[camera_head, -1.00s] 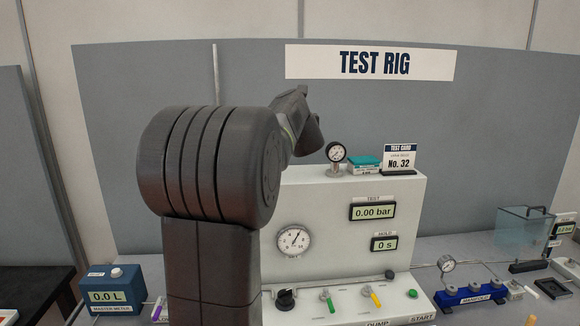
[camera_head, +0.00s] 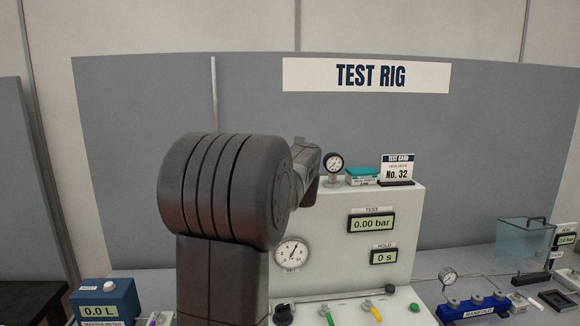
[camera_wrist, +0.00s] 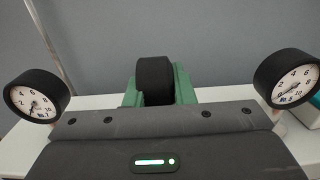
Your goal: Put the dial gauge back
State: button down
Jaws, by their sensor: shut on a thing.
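In the wrist view my gripper (camera_wrist: 155,90) has its green fingers closed on a round black thing (camera_wrist: 154,75). It looks like the housing of a dial gauge, with its face turned out of sight. A dial gauge with a black rim (camera_wrist: 36,97) is to the left of my gripper, and another (camera_wrist: 290,80) is to the right, both apart from it. In the head view one dial gauge (camera_head: 333,162) stands upright on top of the white test rig (camera_head: 330,225). My fingers and the held thing are hidden there behind my arm.
A teal-topped box (camera_head: 361,176) and the test card No. 32 (camera_head: 397,168) stand on the rig's top, right of the standing gauge. A grey panel (camera_head: 480,150) rises behind. A blue meter (camera_head: 104,299) is at the lower left, a blue manifold (camera_head: 473,307) at the lower right.

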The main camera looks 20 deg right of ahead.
jog(key=c, duration=1.2)
grip_release()
jog(key=shift+c, duration=0.2)
jog(key=shift+r, duration=0.1)
jog(key=shift+s, duration=0.3)
jog(key=b+v, duration=0.2)
jog(key=v, duration=0.9)
jog(key=shift+s+b, duration=0.25)
jog(key=shift+b, duration=0.1)
jog(key=shift+w+a, duration=0.1)
